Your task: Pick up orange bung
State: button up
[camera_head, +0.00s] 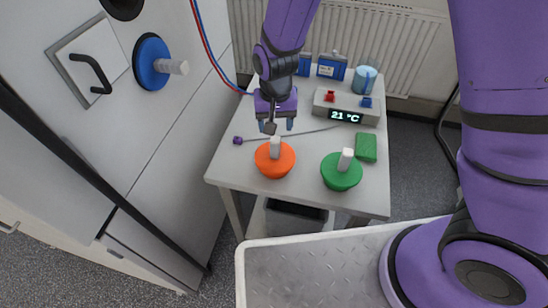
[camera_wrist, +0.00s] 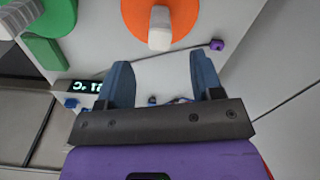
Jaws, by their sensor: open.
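The orange bung (camera_head: 274,160) is a round orange disc with a pale upright handle, standing on the table near its front left. In the wrist view the orange bung (camera_wrist: 187,18) is at the top centre, cut by the frame edge, with its pale handle toward my gripper. My gripper (camera_head: 275,125) is just behind and above the bung in the head view. In the wrist view my gripper (camera_wrist: 160,82) has its two blue fingers wide apart with nothing between them, and the bung's handle lies beyond the fingertips.
A green bung (camera_head: 341,172) and a green block (camera_head: 366,147) are to the right. A cycler box (camera_head: 346,106) reading 21 °C stands behind, with blue boxes (camera_head: 331,66) and a blue cylinder (camera_head: 365,79). A cable with a purple end (camera_head: 238,140) crosses the table (camera_head: 225,165).

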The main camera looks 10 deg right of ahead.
aim_at(275, 147)
jog(key=shift+f, duration=4.65)
jog(key=shift+c, duration=0.3)
grip_shut()
